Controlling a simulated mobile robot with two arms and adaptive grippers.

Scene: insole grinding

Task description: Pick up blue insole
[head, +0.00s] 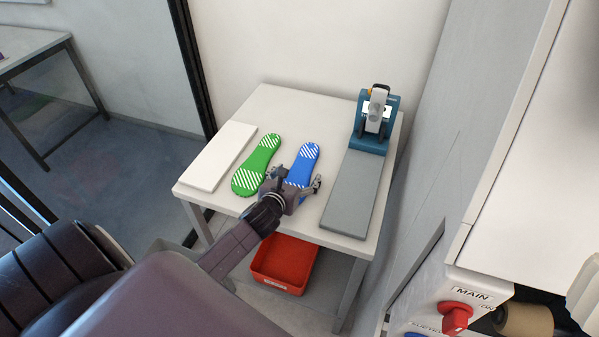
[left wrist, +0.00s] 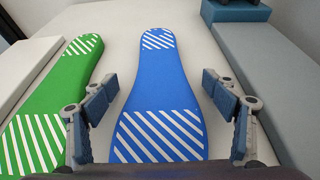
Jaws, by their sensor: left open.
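The blue insole (head: 303,165) with white stripes at both ends lies flat on the white table (head: 275,105). My left gripper (head: 296,184) is open over its near end, in the head view. In the left wrist view the blue insole (left wrist: 160,85) runs lengthwise between the two open fingers of my left gripper (left wrist: 160,112), with a gap on each side. The green insole (head: 257,165) lies to the left of the blue one. It also shows in the left wrist view (left wrist: 62,100), close to the left finger. My right gripper is not in view.
A white board (head: 220,155) lies at the table's left. A grey pad (head: 353,190) with a blue device (head: 374,120) behind it is at the right. A red bin (head: 284,265) sits below the table. A wall cabinet with a red switch (head: 456,317) stands right.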

